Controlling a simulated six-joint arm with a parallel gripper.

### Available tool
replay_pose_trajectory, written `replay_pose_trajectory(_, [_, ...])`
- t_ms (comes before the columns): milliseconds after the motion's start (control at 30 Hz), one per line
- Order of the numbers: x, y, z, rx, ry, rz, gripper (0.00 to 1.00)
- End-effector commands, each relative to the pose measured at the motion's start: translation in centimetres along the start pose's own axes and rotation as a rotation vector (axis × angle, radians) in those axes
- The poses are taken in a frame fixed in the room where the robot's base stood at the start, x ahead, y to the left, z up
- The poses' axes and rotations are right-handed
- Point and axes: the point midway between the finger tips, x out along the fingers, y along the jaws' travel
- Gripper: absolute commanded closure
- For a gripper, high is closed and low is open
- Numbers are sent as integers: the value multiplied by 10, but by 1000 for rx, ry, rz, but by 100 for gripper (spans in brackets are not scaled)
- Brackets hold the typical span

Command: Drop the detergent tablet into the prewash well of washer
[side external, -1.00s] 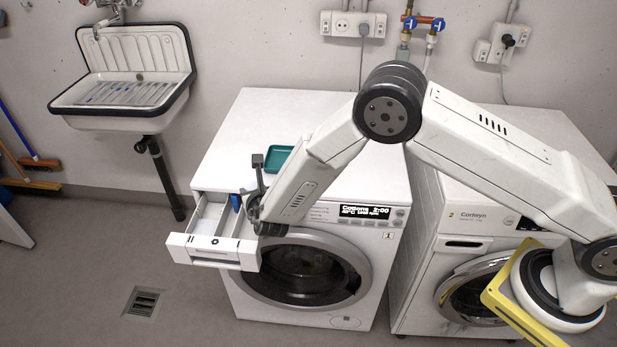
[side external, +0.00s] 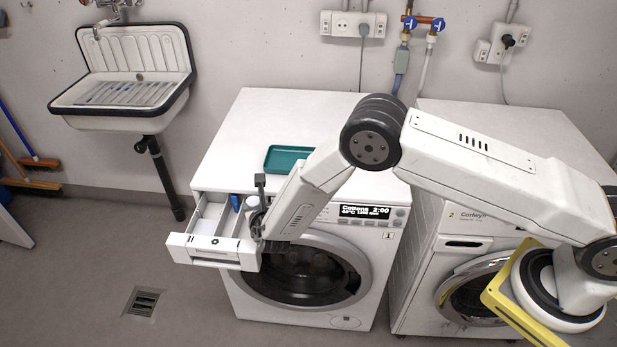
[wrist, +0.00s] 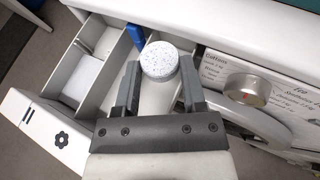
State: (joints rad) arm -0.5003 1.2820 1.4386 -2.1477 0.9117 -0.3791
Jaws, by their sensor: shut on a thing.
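The detergent tablet (wrist: 160,60) is a round white disc with dark speckles. My gripper (wrist: 160,75) is shut on it, one finger on each side. In the side view my gripper (side external: 258,206) is over the right part of the open drawer (side external: 216,262) of the left washer (side external: 228,290). The tablet is above the drawer's right-hand compartment, and its exact height over the floor is hard to tell. The drawer (wrist: 99,97) has divided compartments; its front shows two bars and a flower mark. The front's right part is hidden by my gripper.
A blue piece (wrist: 136,36) stands at the back of the drawer, close left of the tablet. The program knob (wrist: 247,90) is to the right. A teal tray (side external: 287,158) lies on the washer top. A second machine (side external: 415,290) stands to the right.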

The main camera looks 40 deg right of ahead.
Motion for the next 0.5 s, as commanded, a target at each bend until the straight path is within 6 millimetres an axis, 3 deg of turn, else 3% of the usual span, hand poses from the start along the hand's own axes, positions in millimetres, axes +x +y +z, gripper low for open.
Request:
replay_pose_trajectory(467, [3,0,-7,0,-1,0,100])
replay_pose_trajectory(500, [3,0,-7,0,-1,0,34])
